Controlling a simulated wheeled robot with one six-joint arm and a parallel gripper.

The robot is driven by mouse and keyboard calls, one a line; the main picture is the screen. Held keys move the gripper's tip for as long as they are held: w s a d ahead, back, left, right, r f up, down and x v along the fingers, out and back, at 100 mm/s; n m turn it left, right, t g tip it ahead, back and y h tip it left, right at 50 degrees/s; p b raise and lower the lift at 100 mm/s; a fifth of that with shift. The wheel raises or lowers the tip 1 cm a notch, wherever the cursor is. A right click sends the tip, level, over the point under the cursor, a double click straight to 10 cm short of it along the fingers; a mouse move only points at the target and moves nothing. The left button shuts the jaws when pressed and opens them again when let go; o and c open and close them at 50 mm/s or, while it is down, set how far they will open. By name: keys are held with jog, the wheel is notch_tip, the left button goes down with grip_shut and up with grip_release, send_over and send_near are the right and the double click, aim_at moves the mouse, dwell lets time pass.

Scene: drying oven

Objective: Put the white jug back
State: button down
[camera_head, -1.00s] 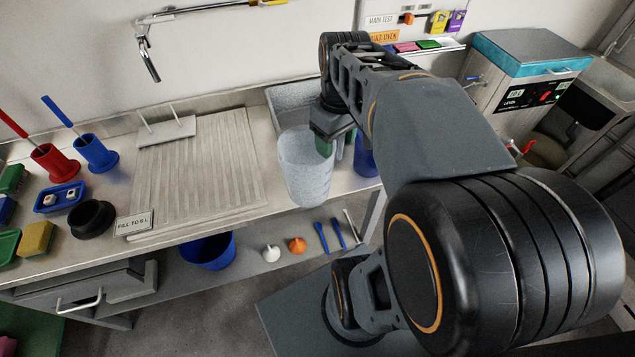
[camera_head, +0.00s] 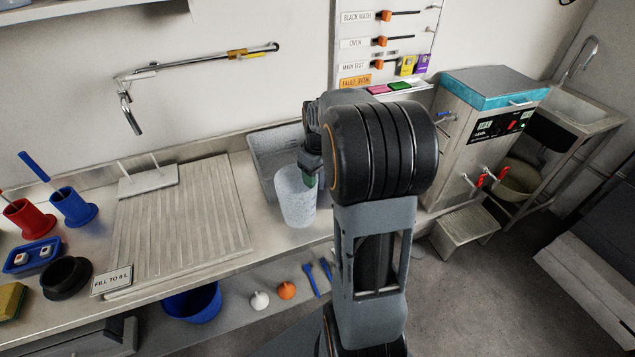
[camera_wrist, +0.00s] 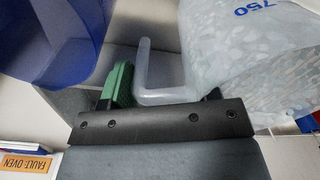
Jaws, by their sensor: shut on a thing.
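The white jug (camera_head: 295,198) is a translucent, speckled vessel, upright in the head view, in front of the grey basin. Whether its base touches the counter is unclear. My gripper (camera_head: 311,172) is at the jug's right side, partly hidden by my arm. In the wrist view the jug (camera_wrist: 250,60) fills the upper right, with a blue "750" mark. Its L-shaped handle lies between the fingers of my gripper (camera_wrist: 160,92), which is shut on it. A green pad shows on the left finger.
A blue vessel (camera_wrist: 55,40) is close to the gripper in the wrist view; my arm hides it in the head view. The grey basin (camera_head: 262,160) is behind the jug. The oven-like unit (camera_head: 490,120) stands right.

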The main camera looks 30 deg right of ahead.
jog(key=shift+w+d+f, duration=0.1)
jog(key=shift+w+f, duration=0.1)
jog(key=shift+f, duration=1.6)
jog(key=shift+f, duration=0.2)
jog(key=shift+c, duration=1.8)
grip_release()
